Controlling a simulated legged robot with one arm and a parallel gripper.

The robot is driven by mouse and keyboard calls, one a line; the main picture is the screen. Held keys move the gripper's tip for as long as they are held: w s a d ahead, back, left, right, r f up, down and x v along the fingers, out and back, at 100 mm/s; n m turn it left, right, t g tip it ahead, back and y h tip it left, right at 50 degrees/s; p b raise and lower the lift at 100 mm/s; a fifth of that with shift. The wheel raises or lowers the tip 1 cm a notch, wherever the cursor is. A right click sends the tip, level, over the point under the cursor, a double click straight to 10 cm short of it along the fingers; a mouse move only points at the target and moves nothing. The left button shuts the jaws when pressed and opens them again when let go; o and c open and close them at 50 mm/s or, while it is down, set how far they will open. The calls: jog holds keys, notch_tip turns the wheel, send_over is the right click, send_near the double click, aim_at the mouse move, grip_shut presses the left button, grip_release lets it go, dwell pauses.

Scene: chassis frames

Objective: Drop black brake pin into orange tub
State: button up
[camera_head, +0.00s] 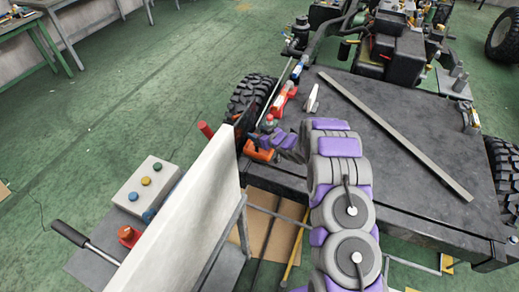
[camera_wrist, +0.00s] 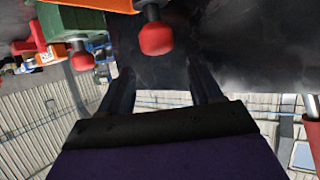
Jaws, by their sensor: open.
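My gripper (camera_head: 270,138) is beside the left edge of the dark chassis deck in the head view. In the wrist view its two dark fingers (camera_wrist: 163,80) stand apart with nothing seen between them. An orange piece (camera_head: 260,154), perhaps the orange tub, lies just below the gripper and is partly covered by it. Orange also shows at the top of the wrist view (camera_wrist: 100,5). I cannot make out the black brake pin for certain. A red knob on a dark stem (camera_wrist: 155,38) shows just beyond the fingers.
The dark chassis deck (camera_head: 390,135) carries a long grey bar (camera_head: 395,135). A white panel (camera_head: 190,215) stands close to the gripper's left. A button box (camera_head: 147,187) is left of it. Red and white parts (camera_head: 284,97) line the deck's left edge. Green floor is clear at left.

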jog(key=p+v, duration=0.3)
jog(key=v, duration=1.4)
jog(key=shift+s, duration=0.2)
jog(key=shift+d, duration=0.1)
jog(key=s+d+r+m+g+h, duration=0.1)
jog(key=d+r+m+h, duration=0.1)
jog(key=d+r+h, duration=0.55)
jog(key=s+d+r+m+g+h, duration=0.1)
jog(key=s+d+r+m+g, duration=0.1)
jog(key=s+d+r, duration=0.3)
jog(key=s+d+r+m+g+h, duration=0.1)
jog(key=s+r+h, duration=0.15)
jog(key=s, duration=0.45)
jog(key=s+a+r+m+g, duration=0.1)
jog(key=s+a+r+g, duration=0.1)
jog(key=s, duration=0.9)
jog(key=s+a+r+m+g+y, duration=0.1)
jog(key=s+a+r+g, duration=0.2)
jog(key=s, duration=0.8)
jog(key=s+a+r+m+g+y, duration=0.1)
jog(key=s+a+r+g, duration=0.2)
jog(key=s, duration=0.9)
jog(key=shift+a, duration=0.3)
